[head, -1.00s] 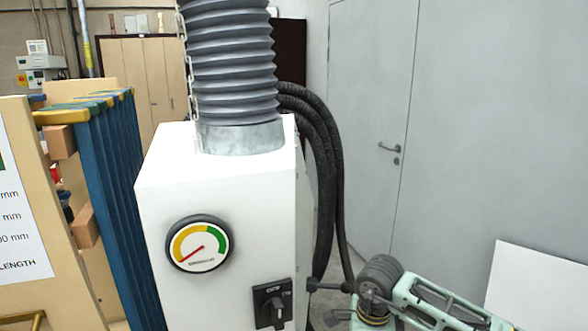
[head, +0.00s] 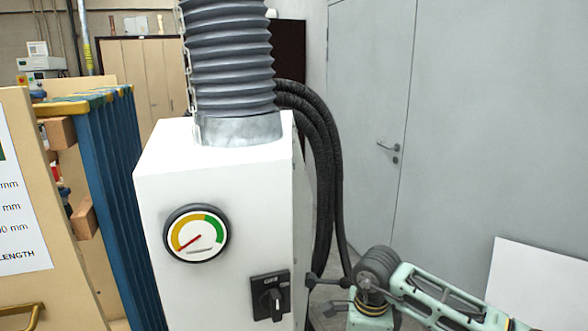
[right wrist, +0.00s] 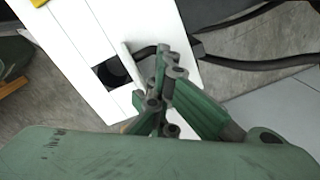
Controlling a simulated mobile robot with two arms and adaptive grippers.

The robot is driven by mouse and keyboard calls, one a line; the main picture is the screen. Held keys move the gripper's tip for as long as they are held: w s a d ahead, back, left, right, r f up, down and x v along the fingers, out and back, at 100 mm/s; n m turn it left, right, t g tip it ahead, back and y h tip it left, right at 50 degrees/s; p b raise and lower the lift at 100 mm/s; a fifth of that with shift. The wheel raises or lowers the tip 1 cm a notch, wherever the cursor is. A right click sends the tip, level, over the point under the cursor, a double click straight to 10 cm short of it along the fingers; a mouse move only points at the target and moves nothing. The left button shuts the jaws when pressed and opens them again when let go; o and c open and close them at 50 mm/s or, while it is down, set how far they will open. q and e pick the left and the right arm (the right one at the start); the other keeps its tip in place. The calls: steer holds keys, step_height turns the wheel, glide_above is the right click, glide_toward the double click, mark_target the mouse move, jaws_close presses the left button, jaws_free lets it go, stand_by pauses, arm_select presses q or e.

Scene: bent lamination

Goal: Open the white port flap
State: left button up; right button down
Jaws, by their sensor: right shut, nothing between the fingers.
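The white port flap (right wrist: 132,62) is in the right wrist view, a thin plate standing out from the white machine's side. Next to it on the left is the dark round port opening (right wrist: 117,72), partly uncovered. My right gripper (right wrist: 163,58), green with dark joints, is shut and empty just right of the flap. One dark fingertip reaches close to the flap; I cannot tell whether it touches. In the head view my right gripper (head: 312,282) is beside the machine's right side, where the flap is hidden. My left gripper is not in view.
The white machine (head: 160,240) carries a gauge (head: 196,233), a black rotary switch (head: 270,296) and a grey bellows hose (head: 228,60). Black hoses (head: 325,150) hang behind its right side. A white panel (head: 525,280) leans at the right. Blue racked clamps (head: 125,190) stand left.

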steer(key=shift+s+a+f+g+p, duration=0.25)
steer(key=shift+s+a+p, duration=0.2)
steer(key=shift+p, duration=0.3)
step_height(320, 180, up, 5)
steer(key=shift+w+d+f+p, duration=0.1)
steer(key=shift+d+p, duration=0.05)
steer(key=shift+p, duration=0.95)
